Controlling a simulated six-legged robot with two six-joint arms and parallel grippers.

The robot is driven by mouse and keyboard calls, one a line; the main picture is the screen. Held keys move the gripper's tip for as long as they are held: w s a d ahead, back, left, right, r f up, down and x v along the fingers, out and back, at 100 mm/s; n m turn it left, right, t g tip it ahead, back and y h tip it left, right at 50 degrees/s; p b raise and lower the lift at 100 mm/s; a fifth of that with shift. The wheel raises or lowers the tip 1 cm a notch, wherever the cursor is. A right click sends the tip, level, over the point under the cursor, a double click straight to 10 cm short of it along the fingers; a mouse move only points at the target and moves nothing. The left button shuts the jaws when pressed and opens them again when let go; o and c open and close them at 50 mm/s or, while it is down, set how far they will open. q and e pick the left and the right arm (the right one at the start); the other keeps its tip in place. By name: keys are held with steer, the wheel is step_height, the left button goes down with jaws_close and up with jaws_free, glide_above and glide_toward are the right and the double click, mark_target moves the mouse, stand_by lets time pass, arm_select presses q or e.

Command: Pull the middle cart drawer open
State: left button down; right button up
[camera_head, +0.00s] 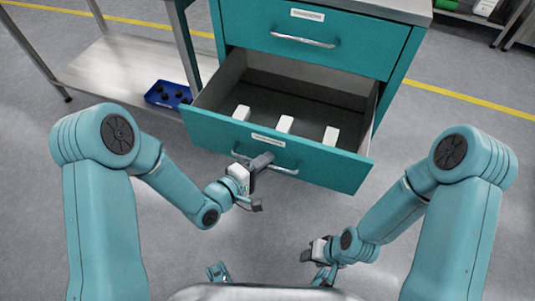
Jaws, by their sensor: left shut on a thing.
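The teal middle drawer (215,130) of the cart is pulled well out and its inside shows. Several white blocks (285,124) stand in it. Its silver bar handle (285,171) runs along the front face below a label. My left gripper (260,163) is at the left part of this handle, shut on it; the fingers hide part of the bar. My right gripper (308,254) is low in front of the drawer, apart from it; its fingers are too small to tell whether they are open.
The closed top drawer (350,48) with its own handle is above. A low shelf (110,65) at left holds a blue tray (160,95) with dark round items. Grey floor (450,110) with a yellow line is clear at right.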

arm_select(q)
steer(key=shift+s+a, duration=0.15)
steer(key=shift+s, duration=0.05)
steer(key=c, duration=1.4)
jaws_free()
steer(key=shift+c, duration=0.2)
steer(key=p+v, duration=0.9)
steer(key=v, duration=0.7)
steer(key=shift+s, duration=0.2)
steer(key=shift+a, duration=0.1)
